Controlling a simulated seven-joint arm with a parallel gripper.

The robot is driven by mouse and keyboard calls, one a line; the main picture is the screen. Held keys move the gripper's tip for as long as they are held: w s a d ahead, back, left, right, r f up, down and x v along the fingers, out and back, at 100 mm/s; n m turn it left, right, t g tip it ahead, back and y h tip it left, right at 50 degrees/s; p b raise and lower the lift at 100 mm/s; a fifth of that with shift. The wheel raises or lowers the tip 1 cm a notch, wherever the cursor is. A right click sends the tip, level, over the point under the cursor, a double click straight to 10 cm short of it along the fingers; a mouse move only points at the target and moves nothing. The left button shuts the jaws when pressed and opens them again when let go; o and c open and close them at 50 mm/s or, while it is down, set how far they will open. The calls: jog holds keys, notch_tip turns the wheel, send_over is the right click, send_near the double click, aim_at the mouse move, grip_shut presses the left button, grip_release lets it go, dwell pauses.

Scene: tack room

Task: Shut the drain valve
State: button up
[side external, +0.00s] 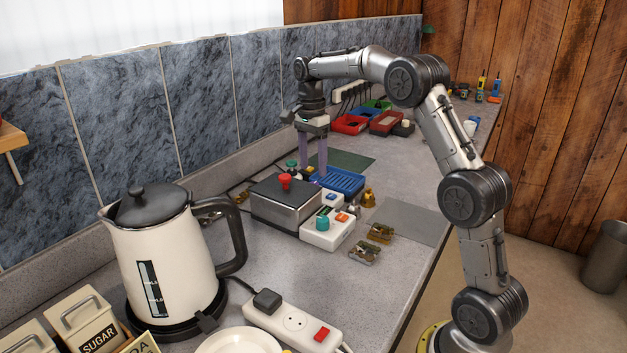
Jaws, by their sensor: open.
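My gripper (313,172) points down over the counter, its two pale purple fingers apart with nothing seen between them. It is behind a metal box (287,212) with a dark top and a red knob (285,181). A green knob (292,166) shows close beside the left finger, behind the box; I cannot tell whether they touch. A white control box (327,233) with a teal knob (322,222) and an orange button stands in front. I cannot tell which of these is the drain valve, or its setting.
A blue ribbed tray (342,181) lies just right of my gripper. Small brass parts (380,233) sit nearer the counter's front edge. A large kettle (160,250) and a power strip (294,325) stand in the foreground. Red bins (350,124) are farther back. A grey mat (408,220) is bare.

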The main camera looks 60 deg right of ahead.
jog(key=shift+s+f, duration=0.1)
jog(key=shift+f, duration=2.5)
grip_shut()
